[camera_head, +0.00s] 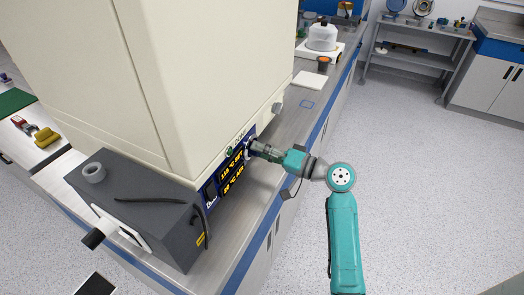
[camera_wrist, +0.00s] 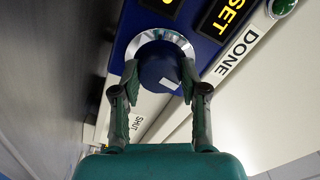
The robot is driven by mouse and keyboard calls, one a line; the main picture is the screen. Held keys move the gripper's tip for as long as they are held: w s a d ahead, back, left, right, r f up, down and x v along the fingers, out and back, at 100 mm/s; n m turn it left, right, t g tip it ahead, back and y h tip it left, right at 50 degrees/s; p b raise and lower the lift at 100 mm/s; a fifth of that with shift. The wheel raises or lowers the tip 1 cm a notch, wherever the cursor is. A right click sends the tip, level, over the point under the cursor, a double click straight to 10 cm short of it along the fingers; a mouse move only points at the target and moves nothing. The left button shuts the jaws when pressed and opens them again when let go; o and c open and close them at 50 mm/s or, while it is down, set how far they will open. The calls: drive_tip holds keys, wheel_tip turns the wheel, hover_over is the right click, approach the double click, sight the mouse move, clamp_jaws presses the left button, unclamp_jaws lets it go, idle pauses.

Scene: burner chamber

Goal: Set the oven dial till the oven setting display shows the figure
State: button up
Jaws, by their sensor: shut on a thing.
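The oven (camera_head: 215,75) is a large cream cabinet on the bench. The oven setting display (camera_head: 231,167) glows yellow on its blue front panel and seems to read 110 °C SET; it is small and slanted. A second line below it seems to read 20 °C AIR. In the wrist view the setting display (camera_wrist: 228,14) shows only partly, with the word SET. The oven dial (camera_wrist: 158,65) is a dark blue knob in a silver ring. My gripper (camera_wrist: 159,76) has its two fingers shut on either side of the dial. In the head view my gripper (camera_head: 256,149) hides most of the dial.
A green button (camera_wrist: 283,7) sits by the word DONE, near the dial. A label reading SHUT (camera_wrist: 122,124) is on the other side. A dark grey box (camera_head: 145,210) with a cable stands left of the panel. The floor (camera_head: 420,170) at the right is clear.

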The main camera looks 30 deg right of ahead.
drive_tip(key=o, duration=1.1)
drive_tip(key=shift+o, duration=0.2)
drive_tip(key=v, duration=1.2)
drive_tip(key=shift+f, duration=0.1)
